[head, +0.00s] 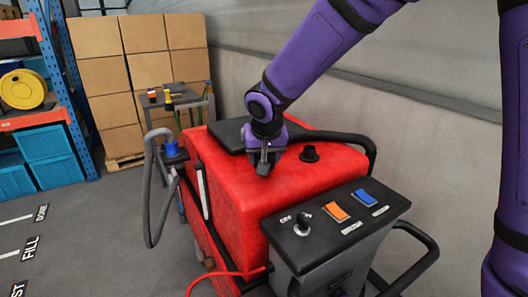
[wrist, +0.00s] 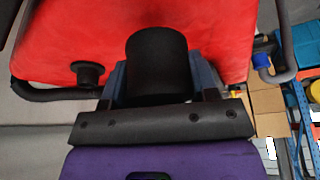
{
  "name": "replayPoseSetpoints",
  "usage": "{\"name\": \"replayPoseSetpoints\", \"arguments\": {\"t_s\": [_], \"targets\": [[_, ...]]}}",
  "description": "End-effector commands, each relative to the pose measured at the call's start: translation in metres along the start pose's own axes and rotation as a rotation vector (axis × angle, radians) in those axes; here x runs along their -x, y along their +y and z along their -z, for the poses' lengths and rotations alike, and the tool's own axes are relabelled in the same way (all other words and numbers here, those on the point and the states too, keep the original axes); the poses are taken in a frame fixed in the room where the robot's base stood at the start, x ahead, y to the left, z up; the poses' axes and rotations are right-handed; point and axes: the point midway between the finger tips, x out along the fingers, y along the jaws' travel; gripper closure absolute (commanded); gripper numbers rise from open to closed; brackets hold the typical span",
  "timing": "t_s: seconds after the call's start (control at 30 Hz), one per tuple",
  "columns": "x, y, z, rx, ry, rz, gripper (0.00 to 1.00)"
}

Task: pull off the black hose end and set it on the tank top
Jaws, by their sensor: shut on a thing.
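The red tank (head: 230,180) fills the middle of the head view, and its red top (wrist: 210,40) lies beyond my gripper in the wrist view. My gripper (head: 266,160) is over the tank top. In the wrist view it is shut on the black hose end (wrist: 158,62), a short dark cylinder between the two fingers. The hose end is mostly hidden in the head view. I cannot tell whether it touches the tank top. A black flanged stub (head: 310,153) stands on the tank top to the right of my gripper; it also shows in the wrist view (wrist: 88,74).
A black hose (head: 345,140) curves along the tank's back right edge. A black control panel (head: 340,215) with orange and blue switches is in front. A grey hose with a blue cuff (head: 172,149) hangs at left. Bare red top surrounds my gripper's front side.

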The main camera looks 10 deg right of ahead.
Motion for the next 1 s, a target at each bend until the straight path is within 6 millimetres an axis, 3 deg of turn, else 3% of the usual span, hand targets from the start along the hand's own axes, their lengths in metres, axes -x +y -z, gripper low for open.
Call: {"name": "replayPoseSetpoints", "arguments": {"t_s": [1.0], "targets": [[-0.032, 0.0, -0.014, 0.0, -0.001, 0.0, 0.75]]}}
